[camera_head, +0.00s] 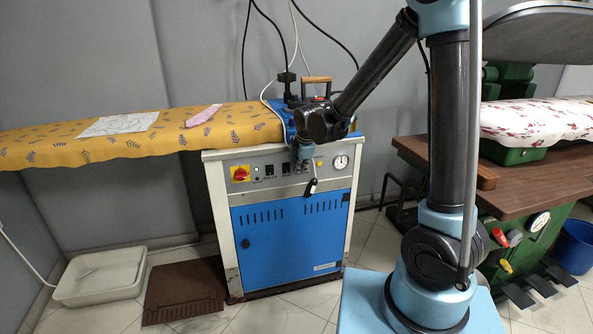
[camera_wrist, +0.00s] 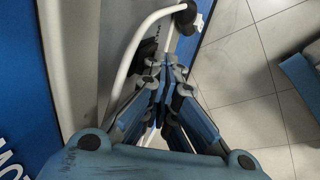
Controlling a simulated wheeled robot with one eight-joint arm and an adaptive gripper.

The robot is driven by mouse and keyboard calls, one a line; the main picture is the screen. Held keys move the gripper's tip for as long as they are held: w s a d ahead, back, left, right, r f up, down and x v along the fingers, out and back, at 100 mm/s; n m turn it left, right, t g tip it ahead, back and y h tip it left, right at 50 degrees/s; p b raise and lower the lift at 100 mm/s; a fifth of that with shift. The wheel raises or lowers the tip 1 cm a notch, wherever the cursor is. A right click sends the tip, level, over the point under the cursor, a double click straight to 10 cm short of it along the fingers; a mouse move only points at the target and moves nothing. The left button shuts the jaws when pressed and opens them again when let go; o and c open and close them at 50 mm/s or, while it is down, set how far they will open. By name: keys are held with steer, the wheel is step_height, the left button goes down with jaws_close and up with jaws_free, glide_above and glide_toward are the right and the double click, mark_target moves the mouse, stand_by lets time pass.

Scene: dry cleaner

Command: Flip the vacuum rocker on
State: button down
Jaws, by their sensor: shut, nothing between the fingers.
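The control panel (camera_head: 262,183) is the pale front strip of the blue cabinet. It carries a red-and-yellow rotary switch (camera_head: 240,174) and small dark rocker switches, one left (camera_head: 269,170) and one right (camera_head: 286,169). Their labels and positions are too small to read, so I cannot tell which is the vacuum rocker.
A round gauge (camera_head: 341,162) and a yellow lamp (camera_head: 320,163) are right of my gripper. A yellow patterned ironing board (camera_head: 150,142) extends left above the cabinet. An iron (camera_head: 317,88) is on top. A brown table (camera_head: 540,185) stands right.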

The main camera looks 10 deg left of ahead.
steer(key=shift+w+d+r, duration=0.1)
steer(key=shift+w+d, duration=0.05)
steer(key=shift+r, duration=0.75)
steer(key=s+d+r, duration=0.3)
steer(key=s+r, duration=0.3)
steer(key=r, duration=0.3)
steer(key=shift+s+d+r, duration=0.15)
steer(key=shift+d+r, duration=0.1)
steer(key=shift+r, duration=0.15)
stand_by(0.4)
